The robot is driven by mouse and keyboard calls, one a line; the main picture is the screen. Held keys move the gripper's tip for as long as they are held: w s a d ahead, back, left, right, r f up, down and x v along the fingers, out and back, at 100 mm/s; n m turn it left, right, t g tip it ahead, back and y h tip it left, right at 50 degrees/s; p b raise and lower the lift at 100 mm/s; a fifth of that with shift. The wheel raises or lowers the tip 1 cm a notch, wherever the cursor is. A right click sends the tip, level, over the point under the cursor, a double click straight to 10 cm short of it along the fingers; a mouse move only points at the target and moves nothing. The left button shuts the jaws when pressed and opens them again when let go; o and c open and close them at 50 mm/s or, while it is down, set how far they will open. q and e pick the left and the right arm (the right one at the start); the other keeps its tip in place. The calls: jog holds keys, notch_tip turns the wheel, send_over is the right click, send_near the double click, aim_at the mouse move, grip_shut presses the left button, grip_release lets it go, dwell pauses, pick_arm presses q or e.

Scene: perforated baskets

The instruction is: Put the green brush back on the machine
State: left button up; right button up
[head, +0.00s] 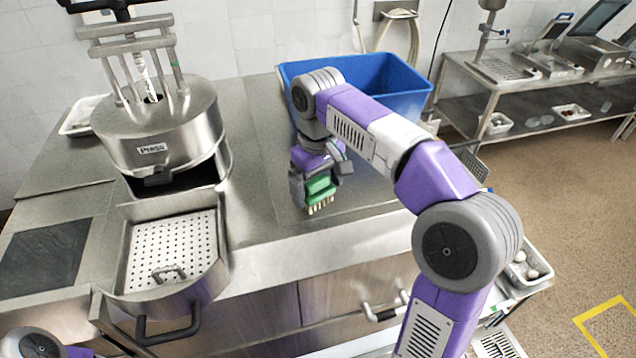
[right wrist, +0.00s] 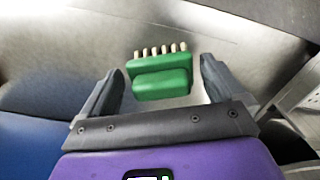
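The green brush (head: 320,188) with pale bristles is at my right gripper (head: 322,172), over the steel counter right of the machine. In the right wrist view the brush (right wrist: 160,77) lies between the two fingers (right wrist: 163,80). A gap shows on both sides, so the fingers look open around it. Whether the brush touches the counter is unclear. The machine (head: 155,130) is a round steel press labelled "Press", left of the gripper. Its perforated drawer (head: 172,250) sticks out in front with a small metal handle piece inside. My left gripper is outside the view.
A blue bin (head: 408,98) stands behind my right arm. The counter (head: 250,170) between press and gripper is clear. A steel rack (head: 470,90) with trays stands at the back right. A white tray (head: 85,115) sits behind the press on the left.

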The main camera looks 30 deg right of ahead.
aim_at(318, 181)
notch_tip(318, 181, up, 12)
jog(key=p, duration=0.3)
jog(key=shift+r, duration=0.15)
dwell(0.7)
